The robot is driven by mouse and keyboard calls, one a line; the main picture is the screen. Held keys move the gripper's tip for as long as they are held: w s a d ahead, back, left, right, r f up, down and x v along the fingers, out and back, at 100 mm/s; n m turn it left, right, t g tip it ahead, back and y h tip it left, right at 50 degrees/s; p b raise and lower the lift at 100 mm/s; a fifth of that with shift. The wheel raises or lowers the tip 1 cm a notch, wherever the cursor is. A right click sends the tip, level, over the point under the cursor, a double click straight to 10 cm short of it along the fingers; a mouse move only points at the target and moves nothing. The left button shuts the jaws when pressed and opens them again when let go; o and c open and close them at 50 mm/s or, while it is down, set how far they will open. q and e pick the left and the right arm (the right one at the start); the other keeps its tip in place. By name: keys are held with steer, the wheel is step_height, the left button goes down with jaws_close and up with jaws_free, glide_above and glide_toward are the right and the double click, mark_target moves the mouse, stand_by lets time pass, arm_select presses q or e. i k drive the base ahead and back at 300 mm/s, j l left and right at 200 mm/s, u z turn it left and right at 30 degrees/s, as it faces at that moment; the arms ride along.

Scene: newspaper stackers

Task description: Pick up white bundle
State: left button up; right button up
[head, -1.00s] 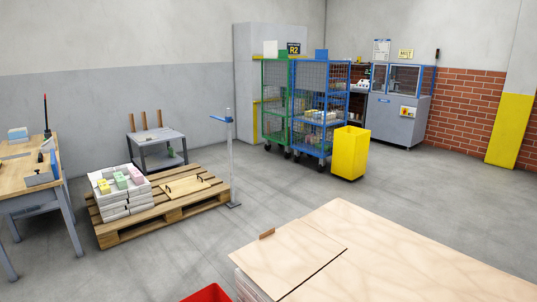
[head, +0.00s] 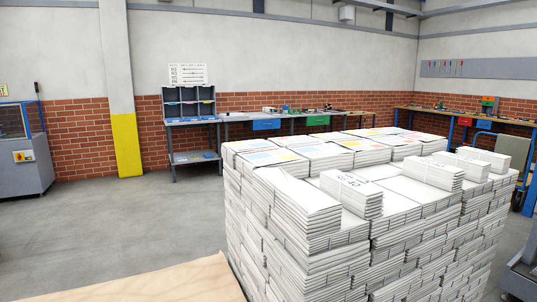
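A large stack of white newspaper bundles (head: 290,240) fills the right half of the head view. A white bundle (head: 352,196) with dark marks on top lies on the near part of the stack. More white bundles lie on top further right, one in front (head: 433,174) and one at the back (head: 484,159). Some bundles at the far side have coloured top sheets (head: 272,157). I cannot tell which single bundle the task means. Neither of my grippers is in view.
A pale board (head: 150,284) lies at the lower left, beside the stack. A workbench (head: 236,119) with trays runs along the brick wall behind. A yellow-based pillar (head: 127,145) and a grey machine (head: 22,170) stand left. Floor between is clear.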

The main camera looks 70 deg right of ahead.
mark_target(478, 171)
steer(key=z, duration=3.6)
steer(key=i+l+u, duration=0.3)
steer(key=i, duration=0.25)
